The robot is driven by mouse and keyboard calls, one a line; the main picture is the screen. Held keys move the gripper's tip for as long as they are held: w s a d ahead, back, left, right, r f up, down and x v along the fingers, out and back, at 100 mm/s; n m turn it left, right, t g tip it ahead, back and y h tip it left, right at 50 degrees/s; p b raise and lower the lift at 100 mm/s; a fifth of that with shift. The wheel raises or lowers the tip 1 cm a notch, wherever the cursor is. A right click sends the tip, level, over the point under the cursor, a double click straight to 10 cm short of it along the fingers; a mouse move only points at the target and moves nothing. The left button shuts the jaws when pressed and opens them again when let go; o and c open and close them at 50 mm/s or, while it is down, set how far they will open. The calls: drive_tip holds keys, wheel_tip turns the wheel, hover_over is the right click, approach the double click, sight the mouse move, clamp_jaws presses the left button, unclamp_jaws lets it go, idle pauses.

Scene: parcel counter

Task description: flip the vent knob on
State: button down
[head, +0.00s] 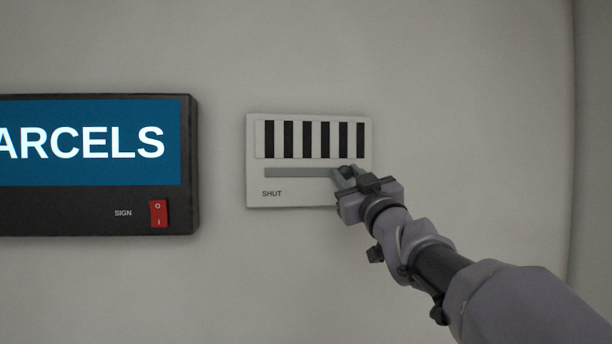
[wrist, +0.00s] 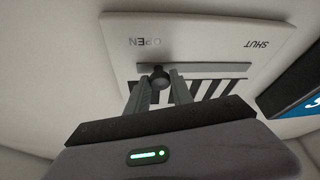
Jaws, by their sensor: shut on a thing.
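The vent (head: 256,190) is a pale wall panel with dark and white slats and a grey slot below them. Its dark round knob (head: 346,171) sits near the right end of the slot, away from the SHUT label at left. In the wrist view, which shows the panel upside down, the knob (wrist: 157,74) is at the end by the OPEN label. Black gaps show between the slats. My gripper (head: 344,178) is shut on the knob, one finger on each side. It hides the panel's lower right corner in the head view.
A dark sign box (head: 190,150) reading "ARCELS" in view, with a red rocker switch (head: 159,213) labelled SIGN, hangs left of the vent. The wall (head: 460,80) around the panel is bare. A wall corner runs down the right side.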

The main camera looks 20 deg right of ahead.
drive_tip(key=c, duration=1.5)
unclamp_jaws()
drive_tip(key=shift+r, duration=0.1)
drive_tip(key=o, duration=0.4)
drive_tip(key=shift+d, duration=0.3)
drive_tip(key=shift+s, duration=0.1)
